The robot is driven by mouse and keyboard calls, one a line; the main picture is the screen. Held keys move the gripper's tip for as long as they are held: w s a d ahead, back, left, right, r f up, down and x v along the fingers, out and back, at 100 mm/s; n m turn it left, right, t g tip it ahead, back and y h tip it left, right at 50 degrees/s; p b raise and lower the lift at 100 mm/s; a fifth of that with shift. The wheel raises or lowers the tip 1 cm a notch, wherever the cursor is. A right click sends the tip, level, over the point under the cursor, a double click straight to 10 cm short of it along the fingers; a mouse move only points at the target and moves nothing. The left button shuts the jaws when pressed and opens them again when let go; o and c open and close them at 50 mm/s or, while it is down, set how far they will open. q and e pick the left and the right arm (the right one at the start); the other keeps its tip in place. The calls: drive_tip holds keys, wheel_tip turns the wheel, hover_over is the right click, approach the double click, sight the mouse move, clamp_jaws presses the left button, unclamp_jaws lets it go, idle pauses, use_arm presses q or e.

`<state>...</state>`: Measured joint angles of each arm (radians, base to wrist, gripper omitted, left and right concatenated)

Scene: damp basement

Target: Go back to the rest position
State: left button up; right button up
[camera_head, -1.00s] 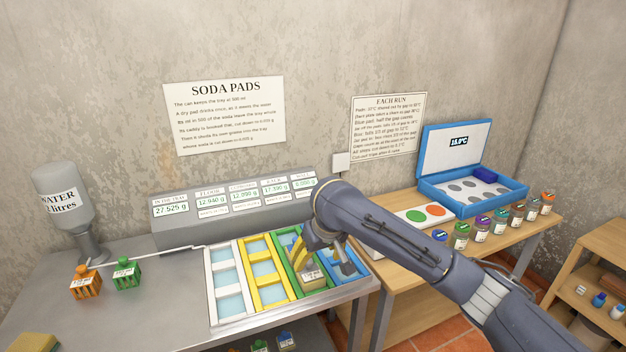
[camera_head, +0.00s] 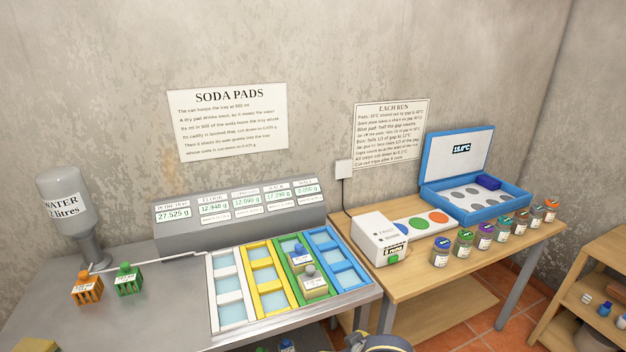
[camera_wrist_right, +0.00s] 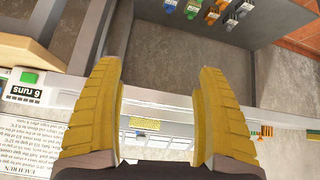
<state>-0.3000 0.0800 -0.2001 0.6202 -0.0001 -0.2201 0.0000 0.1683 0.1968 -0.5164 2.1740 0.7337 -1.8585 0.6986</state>
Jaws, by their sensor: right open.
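My right gripper (camera_wrist_right: 160,115) shows in the right wrist view with its two yellow fingers wide apart and nothing between them. In the head view only a dark part of my right arm shows at the bottom edge, and the right gripper is out of that picture. My left gripper is in neither view. The tray with white, yellow, green and blue sections (camera_head: 213,300) stands on the metal bench.
Orange (camera_head: 87,288) and green (camera_head: 128,281) caddies stand left on the bench beside the water bottle (camera_head: 63,205). The wooden table holds a white box (camera_head: 380,240), several jars (camera_head: 486,236) and an open blue case (camera_head: 470,210). A wooden shelf (camera_head: 590,270) stands far right.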

drive_tip(key=s+d+f+n+h, duration=0.1)
drive_tip(key=s+d+f+h, duration=0.25)
drive_tip(key=s+d, duration=0.8)
drive_tip(key=s+d+f+h, duration=0.2)
drive_tip(key=s+d+h, duration=0.2)
drive_tip(key=s+d, duration=0.8)
drive_tip(key=s+a+f+g+y, duration=0.1)
drive_tip(key=a+f+y, duration=0.15)
drive_tip(key=f, duration=1.35)
drive_tip(key=s+a+f+g+y, duration=0.1)
drive_tip(key=a+f+g, duration=0.15)
drive_tip(key=f, duration=1.35)
drive_tip(key=s+f+m+g+y, duration=0.1)
drive_tip(key=s+f+m+g, duration=0.1)
drive_tip(key=s+f, duration=1.7)
drive_tip(key=shift+s+f+m, duration=0.2)
drive_tip(key=shift+s+m, duration=0.4)
drive_tip(key=shift+s, duration=0.5)
